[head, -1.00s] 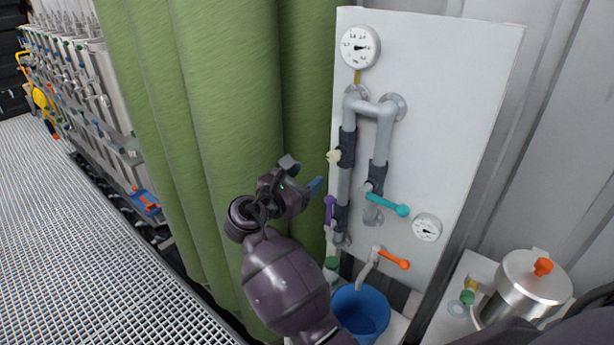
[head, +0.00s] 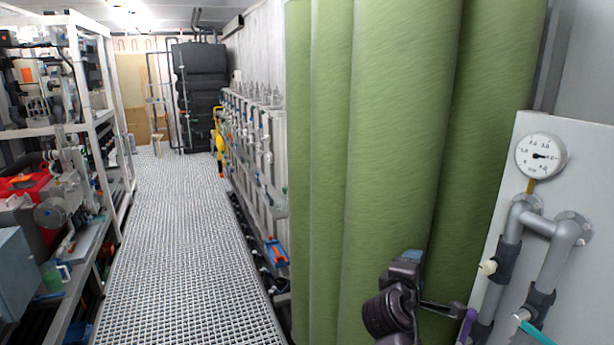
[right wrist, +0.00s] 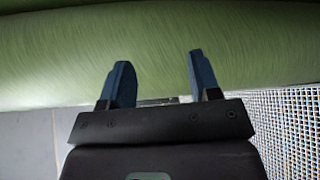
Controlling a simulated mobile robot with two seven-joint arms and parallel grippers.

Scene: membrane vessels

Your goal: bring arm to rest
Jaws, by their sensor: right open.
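My right gripper (head: 412,282) shows at the bottom of the head view, in front of the green curtain-like surface (head: 400,130) and left of the pipe panel. In the right wrist view its two blue fingers (right wrist: 157,86) stand apart with nothing between them. The green surface (right wrist: 150,50) lies beyond the fingertips there; whether they touch it I cannot tell. Most of the arm is cut off below the head view. My left gripper is not in view.
The white panel (head: 545,160) at right carries a gauge (head: 541,156), grey pipes (head: 558,245), a purple handle (head: 467,326) and a teal handle (head: 534,331). A grating walkway (head: 180,250) runs clear between equipment shelves (head: 95,130) and a row of grey tanks (head: 262,140).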

